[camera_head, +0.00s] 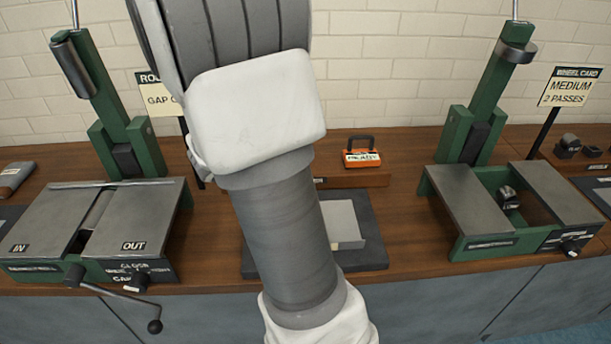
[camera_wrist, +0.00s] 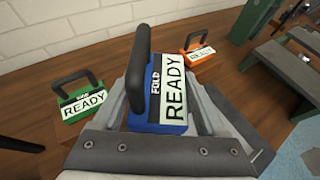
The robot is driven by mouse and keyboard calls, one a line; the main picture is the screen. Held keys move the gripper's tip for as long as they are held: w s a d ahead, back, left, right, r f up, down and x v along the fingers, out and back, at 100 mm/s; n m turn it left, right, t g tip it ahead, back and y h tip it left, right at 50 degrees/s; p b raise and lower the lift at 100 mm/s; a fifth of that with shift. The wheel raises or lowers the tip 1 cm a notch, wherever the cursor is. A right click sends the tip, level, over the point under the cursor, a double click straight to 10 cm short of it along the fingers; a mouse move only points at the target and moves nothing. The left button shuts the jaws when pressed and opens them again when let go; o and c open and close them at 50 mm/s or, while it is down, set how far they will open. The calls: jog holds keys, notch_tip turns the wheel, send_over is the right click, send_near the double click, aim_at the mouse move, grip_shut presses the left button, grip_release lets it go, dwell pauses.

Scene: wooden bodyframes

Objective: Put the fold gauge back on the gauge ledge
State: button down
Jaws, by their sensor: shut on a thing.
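The fold gauge (camera_wrist: 157,90) is a blue block with a black handle and a white label reading FOLD READY. My gripper (camera_wrist: 163,105) is shut on it, one finger on each side, in the wrist view. The gauge ledge (camera_head: 352,179) is a low wooden block at the back of the bench in the head view. An orange gauge (camera_head: 362,158) with a black handle stands on it; it also shows in the wrist view (camera_wrist: 199,55), right of the fold gauge. A green gauge (camera_wrist: 84,103) labelled READY stands to the left. My arm hides my gripper and the fold gauge in the head view.
A green-framed machine with a crank (camera_head: 95,225) stands at left, another (camera_head: 500,205) at right. A dark mat with a grey plate (camera_head: 342,222) lies in front of the ledge. Sign posts (camera_head: 570,92) and a brick wall stand behind.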

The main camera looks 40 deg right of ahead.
jog(key=s+d+f+m+g+b, duration=0.1)
jog(key=s+d+m+g, duration=0.1)
jog(key=s+d, duration=0.15)
jog(key=w+d+f, duration=0.2)
jog(key=w, duration=0.1)
jog(key=w+d+f+b, duration=0.1)
jog(key=w+d+f, duration=0.1)
jog(key=d, duration=0.1)
jog(key=w+d+f+b, duration=0.1)
jog(key=w+d+f, duration=0.2)
jog(key=shift+w+d, duration=0.1)
jog(key=shift+w, duration=0.2)
jog(key=shift+f+b, duration=0.75)
jog(key=shift+f, duration=1.2)
jog(key=shift+f, duration=0.15)
grip_release()
